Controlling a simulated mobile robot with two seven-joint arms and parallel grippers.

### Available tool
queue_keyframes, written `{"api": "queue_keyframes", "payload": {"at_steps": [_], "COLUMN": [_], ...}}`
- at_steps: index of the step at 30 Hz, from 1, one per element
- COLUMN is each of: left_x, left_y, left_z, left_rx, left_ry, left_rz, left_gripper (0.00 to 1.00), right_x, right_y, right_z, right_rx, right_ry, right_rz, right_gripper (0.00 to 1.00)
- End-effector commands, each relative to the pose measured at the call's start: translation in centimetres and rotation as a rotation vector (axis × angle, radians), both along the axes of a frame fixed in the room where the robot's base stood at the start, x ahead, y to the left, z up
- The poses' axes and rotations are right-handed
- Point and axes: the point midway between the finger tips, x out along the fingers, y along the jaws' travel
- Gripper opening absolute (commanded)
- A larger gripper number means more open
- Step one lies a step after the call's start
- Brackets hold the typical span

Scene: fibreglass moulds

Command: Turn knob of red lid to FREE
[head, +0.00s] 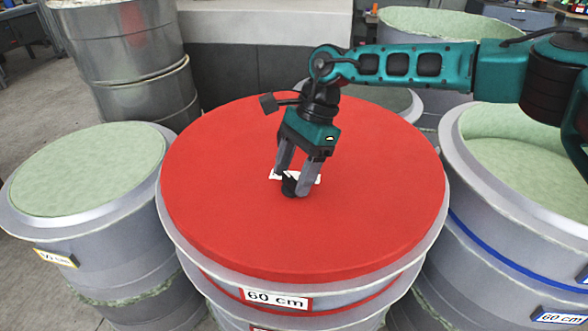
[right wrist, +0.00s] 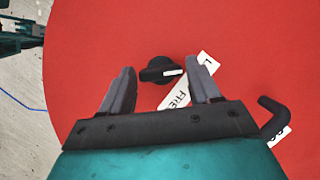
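The red lid (head: 230,210) covers the middle drum; it fills most of the right wrist view (right wrist: 90,50). A small black knob (right wrist: 153,70) with a white mark sits on it. The mark points to the right of the picture. A white label strip (right wrist: 174,98) beside it reads FREE, with an L at its far end; a finger covers part. My right gripper (head: 291,187) points down at the lid's middle. It is open, one finger to each side of the knob in the right wrist view (right wrist: 160,70), with no visible contact. My left gripper is not in view.
The lidded drum has a 60 cm label (head: 276,299). A mould with a pale green top (head: 90,165) stands close on the left. An open green-lined mould with a blue band (head: 520,135) stands on the right. A metal drum (head: 125,50) is behind.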

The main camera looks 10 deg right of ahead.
Motion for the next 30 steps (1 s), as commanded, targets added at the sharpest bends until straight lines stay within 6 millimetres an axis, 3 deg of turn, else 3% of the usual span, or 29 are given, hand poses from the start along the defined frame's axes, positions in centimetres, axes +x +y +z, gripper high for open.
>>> {"api": "queue_keyframes", "payload": {"at_steps": [12,23,30], "left_x": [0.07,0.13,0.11], "left_y": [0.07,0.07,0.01], "left_z": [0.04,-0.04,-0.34], "left_rx": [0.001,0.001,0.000], "left_ry": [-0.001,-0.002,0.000], "left_rz": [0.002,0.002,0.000], "left_gripper": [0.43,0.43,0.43], "right_x": [0.02,-0.01,-0.17], "right_y": [0.00,-0.02,-0.06], "right_z": [0.05,0.06,-0.01], "right_rx": [0.000,0.002,0.004], "right_ry": [-0.001,-0.002,-0.001], "right_rz": [0.000,-0.068,-0.235], "right_gripper": [0.23,0.23,0.23]}}
